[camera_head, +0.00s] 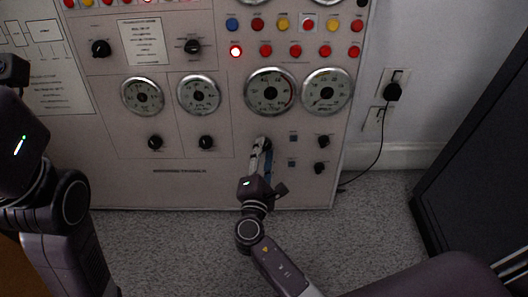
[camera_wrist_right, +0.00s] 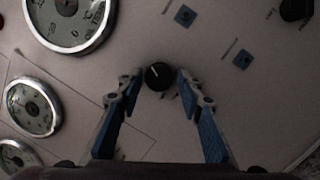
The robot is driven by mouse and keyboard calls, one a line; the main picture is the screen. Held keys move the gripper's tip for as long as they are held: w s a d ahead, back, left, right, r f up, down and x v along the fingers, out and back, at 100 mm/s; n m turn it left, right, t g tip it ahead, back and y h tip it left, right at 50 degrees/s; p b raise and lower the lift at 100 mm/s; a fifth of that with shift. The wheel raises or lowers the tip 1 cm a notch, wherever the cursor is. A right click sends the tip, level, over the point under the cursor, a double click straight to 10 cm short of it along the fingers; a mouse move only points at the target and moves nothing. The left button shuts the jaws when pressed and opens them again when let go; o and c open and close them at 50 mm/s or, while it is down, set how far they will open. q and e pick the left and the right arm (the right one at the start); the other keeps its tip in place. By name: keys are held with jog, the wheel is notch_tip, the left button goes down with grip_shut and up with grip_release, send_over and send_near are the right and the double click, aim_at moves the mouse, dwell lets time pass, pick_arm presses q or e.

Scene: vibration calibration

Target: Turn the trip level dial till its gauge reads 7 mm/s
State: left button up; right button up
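A small black dial (camera_wrist_right: 158,76) with a pale pointer line sits between my right gripper's fingertips in the right wrist view. In the head view the fingers hide it. My right gripper (camera_wrist_right: 157,83) is open around the dial, with a narrow gap on each side. In the head view my right gripper (camera_head: 261,146) reaches to the lower panel, below a large round gauge (camera_head: 270,91). That gauge shows partly in the wrist view (camera_wrist_right: 68,18); its reading is too small to tell. My left gripper's fingers are out of view.
Other gauges (camera_head: 326,92) and black knobs (camera_head: 206,142) are on the same panel. Two small knobs (camera_head: 323,141) and blue squares (camera_head: 292,138) lie right of my right gripper. Coloured buttons and lamps (camera_head: 283,51) are above. A dark cabinet (camera_head: 480,150) stands at right.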

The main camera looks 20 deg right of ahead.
jog(key=shift+o, duration=0.8)
jog(key=v, duration=1.2)
